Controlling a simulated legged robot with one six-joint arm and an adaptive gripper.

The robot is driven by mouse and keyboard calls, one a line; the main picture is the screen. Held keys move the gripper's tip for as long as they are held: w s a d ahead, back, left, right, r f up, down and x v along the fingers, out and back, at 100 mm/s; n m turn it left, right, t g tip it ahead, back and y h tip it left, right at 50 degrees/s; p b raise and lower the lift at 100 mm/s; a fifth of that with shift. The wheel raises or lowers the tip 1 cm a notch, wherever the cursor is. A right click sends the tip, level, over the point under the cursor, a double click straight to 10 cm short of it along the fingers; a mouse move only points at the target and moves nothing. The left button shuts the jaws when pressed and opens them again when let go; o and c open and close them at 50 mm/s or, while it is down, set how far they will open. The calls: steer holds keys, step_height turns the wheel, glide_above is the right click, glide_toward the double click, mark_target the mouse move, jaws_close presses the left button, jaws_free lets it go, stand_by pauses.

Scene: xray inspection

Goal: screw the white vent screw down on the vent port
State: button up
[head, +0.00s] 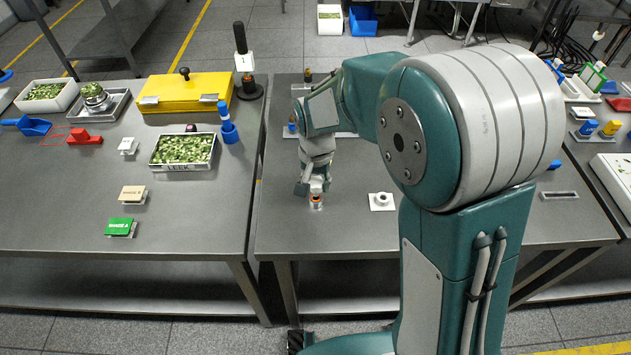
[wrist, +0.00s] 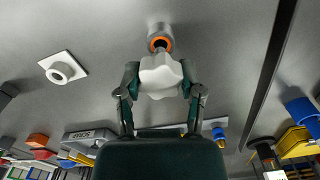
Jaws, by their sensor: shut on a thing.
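The white vent screw (wrist: 160,76) is a lobed white knob between the two fingers of my gripper (wrist: 160,82) in the wrist view. My gripper is shut on it. Just beyond it is a short grey cylinder with an orange ring (wrist: 159,35), which looks like the vent port. In the head view this orange-ringed port (head: 316,203) stands on the right table, directly below my gripper (head: 316,186). The screw lines up with the port, but I cannot tell whether it is seated or just above.
A white square plate with a raised ring (head: 381,202) lies on the table to the right of the port.

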steer(key=shift+f, duration=1.1)
steer(key=m, duration=0.5)
steer(key=shift+m, duration=0.3)
steer(key=shift+w+n, duration=0.1)
steer(key=shift+n, duration=0.6)
steer(key=shift+f+m, duration=0.1)
steer(key=shift+m, duration=1.1)
steer(key=m, duration=0.4)
